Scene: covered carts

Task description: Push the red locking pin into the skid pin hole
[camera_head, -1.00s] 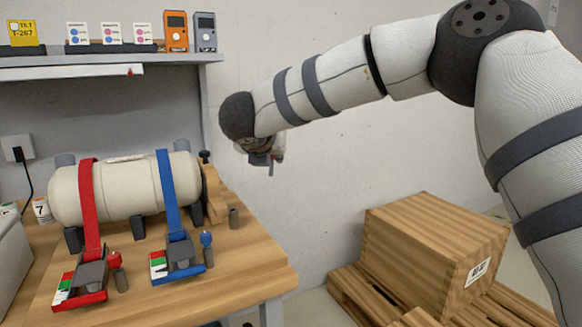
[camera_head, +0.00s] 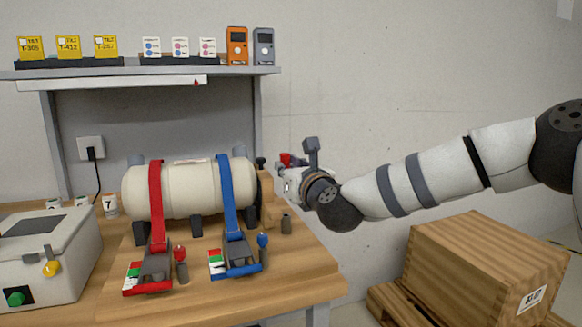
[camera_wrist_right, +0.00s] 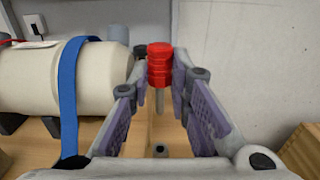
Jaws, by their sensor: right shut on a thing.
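My right gripper (camera_head: 284,172) is beside the right end of the tank, above the bench. It is shut on the red locking pin (camera_head: 286,160), which also shows in the right wrist view (camera_wrist_right: 160,65) between the fingertips, its grey shank pointing down. The cream tank (camera_head: 190,187) rests on supports on the bench, with a wooden end block (camera_head: 266,198) at its right. A grey hollow socket (camera_head: 286,224) stands on the bench to the right of the block. I cannot tell which opening is the skid pin hole. My left gripper is out of view.
A red strap (camera_head: 156,200) and a blue strap (camera_head: 226,195) cross the tank. Their buckles, with red and blue knobs, lie in front. A grey control box (camera_head: 45,255) is at the left. Wooden crates (camera_head: 490,270) stand on the floor to the right.

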